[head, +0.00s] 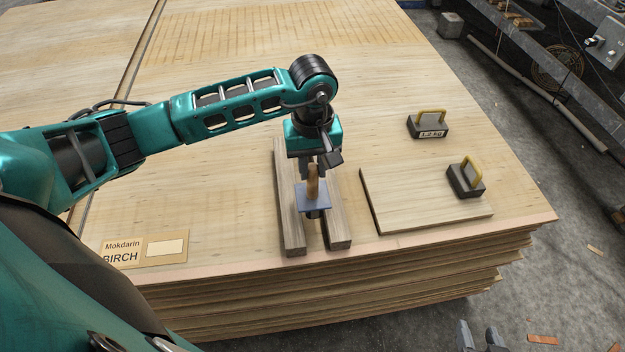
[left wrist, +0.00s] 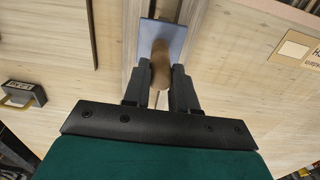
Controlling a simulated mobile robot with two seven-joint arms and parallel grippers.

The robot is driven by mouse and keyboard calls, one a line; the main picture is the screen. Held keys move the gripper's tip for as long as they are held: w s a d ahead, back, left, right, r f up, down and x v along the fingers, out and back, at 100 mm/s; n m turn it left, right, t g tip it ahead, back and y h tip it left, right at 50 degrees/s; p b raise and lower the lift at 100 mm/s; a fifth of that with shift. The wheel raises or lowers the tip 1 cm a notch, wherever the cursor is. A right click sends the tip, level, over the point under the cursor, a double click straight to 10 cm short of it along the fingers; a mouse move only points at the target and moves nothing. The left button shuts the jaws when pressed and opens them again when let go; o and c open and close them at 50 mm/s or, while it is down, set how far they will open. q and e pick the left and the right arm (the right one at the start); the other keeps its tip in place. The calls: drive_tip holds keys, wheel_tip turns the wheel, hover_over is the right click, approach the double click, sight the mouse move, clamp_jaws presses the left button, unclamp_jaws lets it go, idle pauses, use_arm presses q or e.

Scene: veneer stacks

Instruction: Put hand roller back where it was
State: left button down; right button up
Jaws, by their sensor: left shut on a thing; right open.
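The hand roller (head: 313,196) has a brown wooden handle, a blue-grey plate and a dark part below it. My left gripper (head: 312,168) is shut on its handle, with the tool upright between two wooden strips (head: 291,225). It also shows in the left wrist view (left wrist: 162,40), its handle between the fingers (left wrist: 161,85). I cannot tell whether the roller touches the strips or hangs just above them. My right gripper (head: 478,337) is open and empty at the bottom edge of the head view, off the stack's front.
A thin board (head: 410,195) lies right of the strips, with a yellow-handled weight (head: 465,181) on its right edge. A second weight (head: 428,126) stands behind it. A birch label (head: 145,248) lies at front left. The veneer stack (head: 220,235) is otherwise mostly clear.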

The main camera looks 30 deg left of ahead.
sight(313, 182)
use_arm(q)
drive_tip(key=shift+f, duration=2.5)
drive_tip(key=c, duration=0.9)
unclamp_jaws()
